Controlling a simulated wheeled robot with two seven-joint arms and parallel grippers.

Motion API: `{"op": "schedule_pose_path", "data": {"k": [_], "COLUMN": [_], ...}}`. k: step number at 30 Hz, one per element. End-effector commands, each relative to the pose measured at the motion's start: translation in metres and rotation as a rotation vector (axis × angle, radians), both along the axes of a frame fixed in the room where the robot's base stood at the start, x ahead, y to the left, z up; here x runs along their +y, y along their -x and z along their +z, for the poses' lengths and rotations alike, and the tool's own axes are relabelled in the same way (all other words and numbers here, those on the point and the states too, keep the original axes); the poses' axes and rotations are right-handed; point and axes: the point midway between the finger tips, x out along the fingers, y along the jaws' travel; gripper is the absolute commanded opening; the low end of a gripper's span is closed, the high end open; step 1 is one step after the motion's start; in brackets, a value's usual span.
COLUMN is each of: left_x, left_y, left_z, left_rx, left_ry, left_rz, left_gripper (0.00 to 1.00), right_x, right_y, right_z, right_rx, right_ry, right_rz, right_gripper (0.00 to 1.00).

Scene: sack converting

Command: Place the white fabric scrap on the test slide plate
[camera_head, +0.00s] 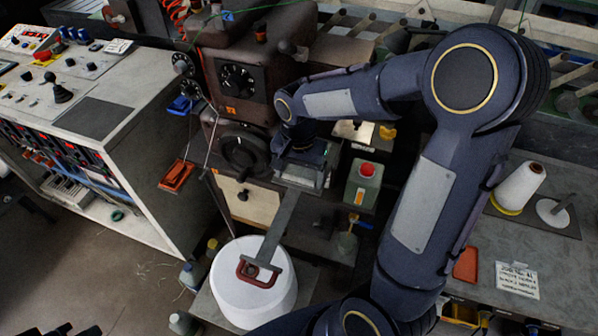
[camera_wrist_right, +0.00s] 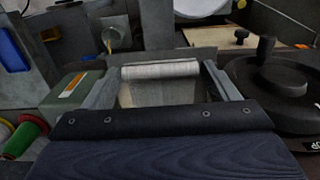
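My right gripper (camera_head: 301,178) is in front of the brown machine, above and behind the white drum. Its fingers (camera_wrist_right: 162,72) are spread, with a pale, fine-ribbed piece between their tips. This looks like the white fabric scrap (camera_wrist_right: 160,70), and it reaches close to both fingers. In the head view the gripper mostly hides it. A small pale plate (camera_head: 354,131) lies right of the gripper, partly behind my arm; I cannot tell whether it is the test slide plate. Dark parts at the bottom left edge may be my left gripper, too cut off to read.
A white drum (camera_head: 240,300) with a red-handled bar stands below the gripper. The machine's black handwheel (camera_wrist_right: 285,78) is near the right finger. A thread cone (camera_head: 520,188) stands on the right bench.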

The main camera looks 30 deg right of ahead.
Motion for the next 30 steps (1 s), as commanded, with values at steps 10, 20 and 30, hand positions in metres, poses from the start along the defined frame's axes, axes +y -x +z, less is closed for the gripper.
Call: {"op": "schedule_pose_path", "data": {"k": [10, 20, 30], "left_x": [0.000, 0.000, 0.000], "left_y": [0.000, 0.000, 0.000], "left_z": [0.003, 0.004, 0.005], "left_rx": [0.000, 0.000, 0.000], "left_ry": [0.000, 0.000, 0.000], "left_rz": [0.000, 0.000, 0.000], "left_gripper": [0.00, 0.00, 0.00], "right_x": [0.000, 0.000, -0.001], "right_y": [-0.001, -0.001, 0.009], "right_z": [0.022, 0.092, 0.125], "right_rx": [-0.005, -0.006, -0.019], "right_ry": [0.000, -0.001, -0.020], "right_rz": [0.000, 0.000, 0.030], "right_gripper": [0.81, 0.81, 0.81]}}
